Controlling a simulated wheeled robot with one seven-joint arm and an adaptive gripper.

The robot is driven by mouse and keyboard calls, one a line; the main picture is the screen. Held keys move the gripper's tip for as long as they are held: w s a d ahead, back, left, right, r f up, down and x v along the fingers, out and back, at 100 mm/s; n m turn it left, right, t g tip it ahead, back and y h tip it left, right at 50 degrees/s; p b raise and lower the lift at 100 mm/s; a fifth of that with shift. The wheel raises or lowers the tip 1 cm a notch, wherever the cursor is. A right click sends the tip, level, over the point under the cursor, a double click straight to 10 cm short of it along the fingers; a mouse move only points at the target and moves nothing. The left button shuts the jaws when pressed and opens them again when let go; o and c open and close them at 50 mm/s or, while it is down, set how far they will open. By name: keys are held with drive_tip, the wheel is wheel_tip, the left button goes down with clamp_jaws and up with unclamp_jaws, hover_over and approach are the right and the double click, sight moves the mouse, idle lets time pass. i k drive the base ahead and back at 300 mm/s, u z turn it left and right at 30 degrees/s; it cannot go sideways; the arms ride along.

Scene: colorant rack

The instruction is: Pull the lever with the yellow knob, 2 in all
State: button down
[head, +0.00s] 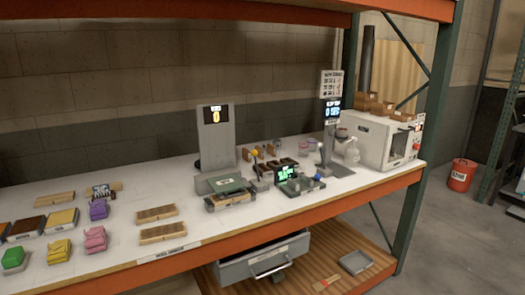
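The lever with the yellow knob (254,153) stands upright at the middle of the white worktop, just right of a tall grey panel (214,138). The panel carries a small dark display (216,115) that reads a yellow 0. A green-topped block (229,186) sits in front of the panel, left of the lever. The lever's lower end is small and hard to make out. My gripper is not in view.
A post with another display (333,108) and a white oven-like box (378,142) stand farther right. Coloured blocks (95,238) and wooden trays (161,233) occupy the left.

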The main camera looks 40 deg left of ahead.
sight(254, 153)
drive_tip(key=i, duration=1.15)
drive_tip(key=u, duration=2.35)
